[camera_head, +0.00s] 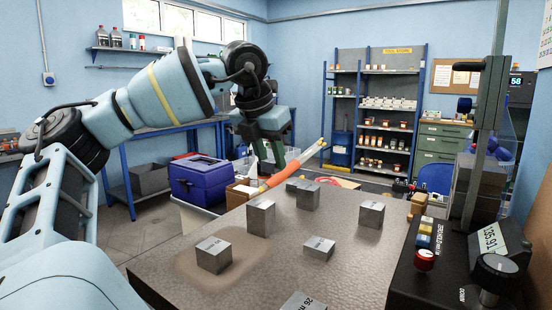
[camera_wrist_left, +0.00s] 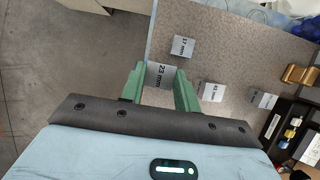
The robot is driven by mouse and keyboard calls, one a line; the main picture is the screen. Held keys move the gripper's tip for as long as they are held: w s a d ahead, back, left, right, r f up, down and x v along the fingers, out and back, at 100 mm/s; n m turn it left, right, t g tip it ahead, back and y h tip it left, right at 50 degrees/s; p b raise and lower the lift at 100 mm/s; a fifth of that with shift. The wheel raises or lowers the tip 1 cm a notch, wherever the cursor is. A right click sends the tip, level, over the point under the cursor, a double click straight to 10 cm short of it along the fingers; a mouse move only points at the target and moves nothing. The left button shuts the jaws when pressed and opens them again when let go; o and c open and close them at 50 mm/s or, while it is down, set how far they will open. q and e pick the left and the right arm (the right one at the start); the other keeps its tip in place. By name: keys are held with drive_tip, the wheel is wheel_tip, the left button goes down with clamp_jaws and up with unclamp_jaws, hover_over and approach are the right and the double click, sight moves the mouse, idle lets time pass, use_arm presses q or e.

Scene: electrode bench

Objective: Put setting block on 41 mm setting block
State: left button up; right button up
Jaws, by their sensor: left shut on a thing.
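In the left wrist view, a grey metal setting block marked 23 mm (camera_wrist_left: 160,77) sits between the green fingers of my left gripper (camera_wrist_left: 160,90), which is shut on it near the bench's left edge. In the head view my left gripper (camera_head: 266,165) is above the far left part of the bench, and the held block is hard to make out there. Setting blocks stand apart on the bench, including a tall one (camera_head: 260,217), one farther back (camera_head: 308,197) and one at the right (camera_head: 370,214). I cannot tell surely which is 41 mm. My right gripper is not in view.
Lower blocks lie on the bench (camera_head: 350,270) at the middle (camera_head: 319,248), left front (camera_head: 213,255) and front edge (camera_head: 302,301). A black instrument (camera_head: 455,265) with knobs fills the right side. A blue box (camera_head: 200,178) stands beyond the left edge. Bare bench lies between the blocks.

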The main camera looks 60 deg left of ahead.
use_arm(q)
drive_tip(key=s+d+r, duration=0.2)
drive_tip(key=s+d, duration=0.2)
drive_tip(key=d, duration=0.6)
drive_tip(key=s+d+r, duration=0.2)
drive_tip(key=s+d, duration=0.2)
drive_tip(key=d, duration=0.7)
approach(311, 186)
drive_tip(key=w+f, duration=0.1)
drive_tip(key=f, duration=0.1)
drive_tip(key=shift+w+a+r+n+p, duration=0.1)
drive_tip(key=shift+w+r+n+p, duration=0.1)
drive_tip(key=shift+n+p, duration=0.25)
drive_tip(key=shift+a, duration=0.1)
drive_tip(key=shift+w+a, duration=0.2)
drive_tip(key=shift+w, duration=0.05)
drive_tip(key=f, duration=0.3)
drive_tip(key=shift+w+a+f, duration=0.15)
drive_tip(key=shift+a+f, duration=0.05)
drive_tip(key=shift+f, duration=0.15)
